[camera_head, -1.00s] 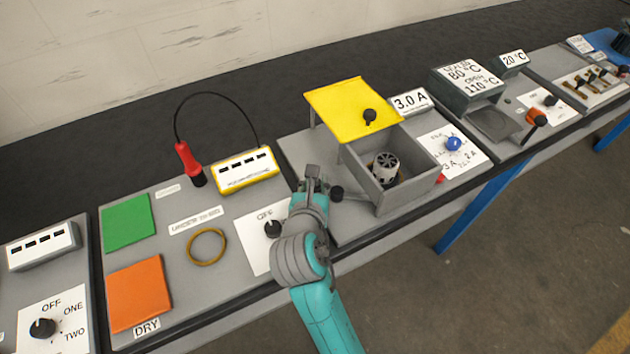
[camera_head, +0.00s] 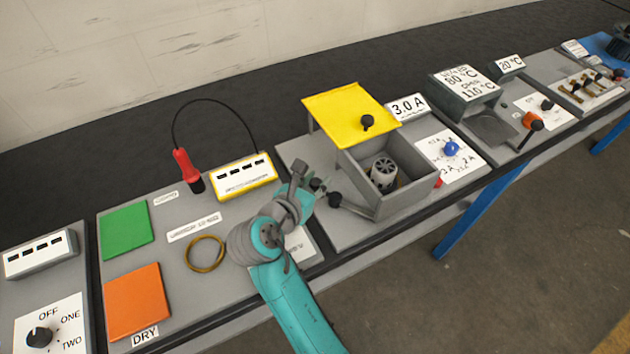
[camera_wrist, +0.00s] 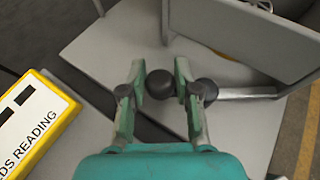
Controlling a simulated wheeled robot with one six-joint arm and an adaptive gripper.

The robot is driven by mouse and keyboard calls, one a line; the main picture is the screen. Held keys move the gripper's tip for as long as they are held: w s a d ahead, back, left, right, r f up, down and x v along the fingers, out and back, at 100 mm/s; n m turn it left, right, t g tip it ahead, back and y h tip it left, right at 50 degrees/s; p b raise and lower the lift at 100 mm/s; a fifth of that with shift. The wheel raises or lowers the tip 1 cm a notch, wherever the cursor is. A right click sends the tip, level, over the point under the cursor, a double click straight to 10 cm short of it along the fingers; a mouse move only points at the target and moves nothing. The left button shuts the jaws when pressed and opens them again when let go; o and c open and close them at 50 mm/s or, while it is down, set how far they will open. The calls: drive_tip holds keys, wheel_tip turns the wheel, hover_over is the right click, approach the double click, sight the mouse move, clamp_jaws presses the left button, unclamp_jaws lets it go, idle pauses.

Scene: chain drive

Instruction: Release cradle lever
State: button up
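The cradle is a grey open-topped box (camera_head: 365,190) with a round motor (camera_head: 383,173) inside. Its grey lever arm (camera_head: 357,209) extends left from the box front to a black knob (camera_head: 334,200). In the wrist view the lever bar (camera_wrist: 250,92) runs in from the right to a dark round knob (camera_wrist: 206,90) just outside my right finger. A second dark round knob (camera_wrist: 160,84) sits between my fingertips. My gripper (camera_wrist: 160,74) is open, its fingers on either side of that knob. I cannot tell whether they touch it. It also shows in the head view (camera_head: 309,180), left of the lever.
A yellow plate (camera_head: 345,108) with a black knob stands behind the box. A yellow-edged reading display (camera_head: 243,177) and a red probe (camera_head: 184,166) are to the left. A blue dial (camera_head: 452,147) is to the right. A brown ring (camera_head: 205,253) lies on the left panel.

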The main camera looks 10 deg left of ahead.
drive_tip(key=shift+o, duration=1.4)
drive_tip(key=shift+s, duration=0.1)
drive_tip(key=v, duration=1.1)
drive_tip(key=shift+s+a+r, duration=0.15)
drive_tip(key=shift+s, duration=0.2)
